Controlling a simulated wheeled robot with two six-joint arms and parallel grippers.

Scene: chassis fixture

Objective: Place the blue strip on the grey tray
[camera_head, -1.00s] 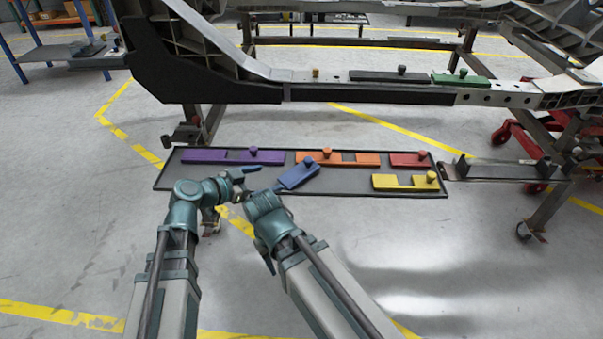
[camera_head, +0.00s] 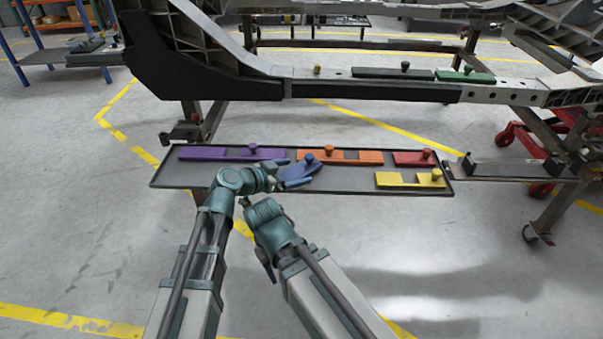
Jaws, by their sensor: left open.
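The blue strip (camera_head: 304,171) with its round knob shows over the middle of the long grey tray (camera_head: 210,175), lying at a slant. I cannot tell whether it rests flat on the tray. My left gripper (camera_head: 287,174) is open at the strip's left end, one finger above and one below it in the picture; contact is unclear. My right gripper (camera_head: 254,204) is lower left of the strip, clear of it, and its fingers are hard to make out.
On the tray are a purple strip (camera_head: 220,153), an orange strip (camera_head: 345,156), a red strip (camera_head: 410,158) and a yellow strip (camera_head: 405,179). Behind it, the chassis beam (camera_head: 330,88) carries a black strip (camera_head: 385,73) and a green strip (camera_head: 466,77).

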